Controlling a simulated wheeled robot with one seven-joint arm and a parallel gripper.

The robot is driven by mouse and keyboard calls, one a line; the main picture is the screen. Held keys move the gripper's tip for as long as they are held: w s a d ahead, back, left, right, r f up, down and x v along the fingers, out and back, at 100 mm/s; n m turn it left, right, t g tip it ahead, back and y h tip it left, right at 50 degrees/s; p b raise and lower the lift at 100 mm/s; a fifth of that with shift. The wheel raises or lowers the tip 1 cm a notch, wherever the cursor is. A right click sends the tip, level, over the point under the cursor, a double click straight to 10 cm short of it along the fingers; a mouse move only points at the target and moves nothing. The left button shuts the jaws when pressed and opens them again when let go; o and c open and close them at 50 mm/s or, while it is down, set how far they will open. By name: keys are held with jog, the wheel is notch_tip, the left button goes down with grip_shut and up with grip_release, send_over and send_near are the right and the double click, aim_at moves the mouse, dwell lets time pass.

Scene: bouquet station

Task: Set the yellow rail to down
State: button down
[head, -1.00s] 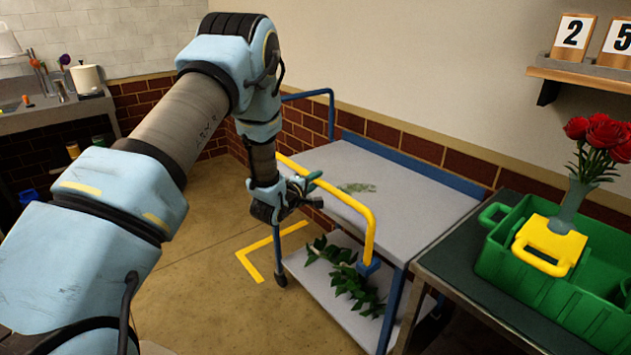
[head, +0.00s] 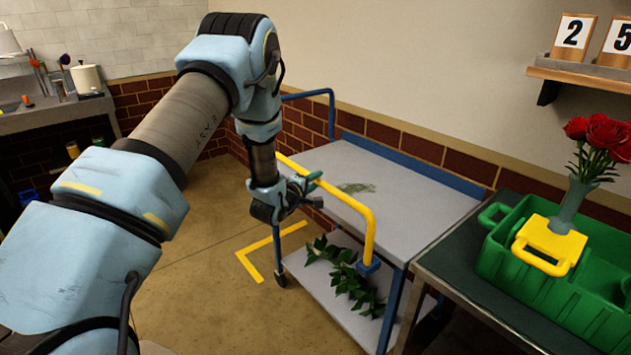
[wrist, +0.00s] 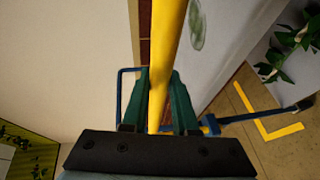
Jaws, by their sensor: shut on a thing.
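The yellow rail (head: 343,198) runs along the near side of a grey two-shelf cart and stands above the level of its top (head: 400,183). Its right end bends down to a blue mount (head: 368,265). My gripper (head: 308,189) is at the rail's middle to left part. In the wrist view the rail (wrist: 167,45) passes between the two green fingers (wrist: 160,98), which are shut on it. The rail's left mount is hidden behind my arm in the head view.
Leafy stems (head: 345,272) lie on the cart's lower shelf. A green crate (head: 510,245) with a yellow handle and a vase of red roses (head: 600,140) stands on a dark table at right. Yellow tape (head: 250,265) marks the floor left of the cart.

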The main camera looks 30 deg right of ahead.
jog(key=shift+f, duration=0.1)
notch_tip(320, 180, down, 13)
jog(key=b, duration=1)
jog(key=shift+f+b, duration=0.15)
jog(key=shift+b, duration=0.25)
jog(key=shift+a+f, duration=0.1)
jog(key=shift+a, duration=0.05)
jog(key=c, duration=0.7)
grip_release()
jog(key=b+v, duration=0.1)
jog(key=v, duration=0.9)
jog(key=shift+s+a, duration=0.25)
